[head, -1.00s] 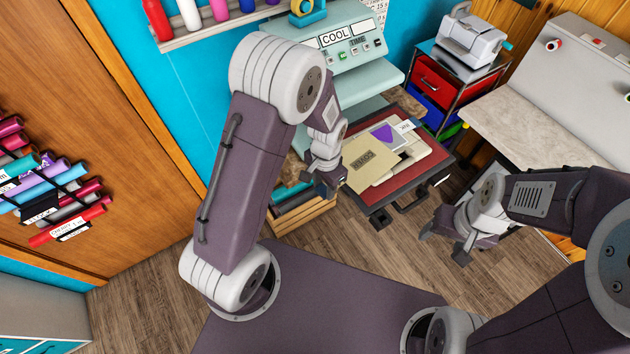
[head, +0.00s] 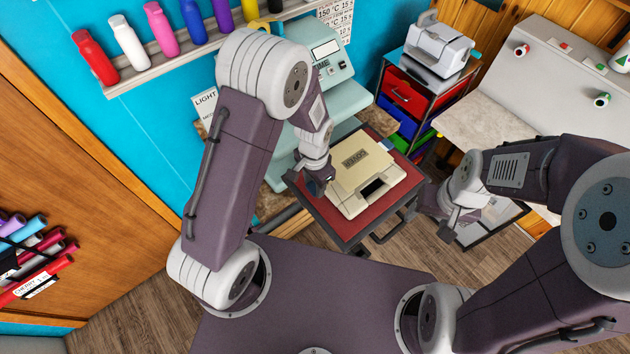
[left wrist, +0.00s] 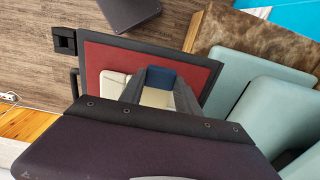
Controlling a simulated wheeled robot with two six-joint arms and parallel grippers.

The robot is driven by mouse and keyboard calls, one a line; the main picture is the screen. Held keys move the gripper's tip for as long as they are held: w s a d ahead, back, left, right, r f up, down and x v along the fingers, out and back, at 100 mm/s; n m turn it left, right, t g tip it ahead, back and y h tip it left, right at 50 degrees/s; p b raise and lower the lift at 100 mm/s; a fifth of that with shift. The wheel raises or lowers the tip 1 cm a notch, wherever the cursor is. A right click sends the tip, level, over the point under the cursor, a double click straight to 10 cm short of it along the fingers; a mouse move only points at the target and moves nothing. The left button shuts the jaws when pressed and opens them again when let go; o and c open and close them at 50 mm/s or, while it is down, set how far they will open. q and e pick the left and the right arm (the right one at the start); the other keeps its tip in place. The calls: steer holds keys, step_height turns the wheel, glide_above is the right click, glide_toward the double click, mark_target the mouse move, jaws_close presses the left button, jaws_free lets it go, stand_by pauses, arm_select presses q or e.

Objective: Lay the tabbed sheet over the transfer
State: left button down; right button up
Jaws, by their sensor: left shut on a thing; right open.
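The tan tabbed sheet (head: 350,176), marked with a dark label, is over the cream garment (head: 352,208) on the red pad (head: 338,226). My left gripper (head: 319,186) is shut on the sheet's left edge; its dark fingers (left wrist: 158,92) show over the pad in the left wrist view. I cannot tell whether the sheet rests flat or is slightly raised. The purple-marked transfer is not visible in the head view. A dark patch (head: 375,187) shows at the sheet's front edge; I cannot tell what it is. My right gripper (head: 452,226) is open and empty, right of the pad.
The teal press (head: 345,98) stands just behind the pad. A drawer cart (head: 403,93) with a grey machine (head: 440,50) on it is behind right. A pale worktop (head: 485,120) is at the right. Coloured bottles (head: 160,28) line the wall shelf.

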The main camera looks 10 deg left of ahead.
arm_select(q)
steer(key=w+f+b, duration=0.1)
steer(key=w+f, duration=0.1)
steer(key=f, duration=0.1)
steer(key=shift+d+f+b, duration=0.1)
steer(key=shift+b, duration=0.3)
steer(key=shift+s+f+b, duration=0.35)
steer(key=shift+f+b, duration=0.4)
steer(key=shift+f, duration=0.05)
steer(key=shift+s+f+b, duration=0.25)
steer(key=shift+f+b, duration=0.15)
steer(key=shift+f, duration=0.1)
steer(key=shift+w+f, duration=0.1)
steer(key=shift+w, duration=0.25)
steer(key=c, duration=1)
jaws_free()
steer(key=shift+o, duration=1)
steer(key=shift+s, duration=0.25)
arm_select(e)
steer(key=f, duration=0.2)
steer(key=w+f, duration=0.1)
steer(key=f, duration=0.1)
steer(key=shift+f, duration=0.25)
steer(key=shift+w, duration=0.1)
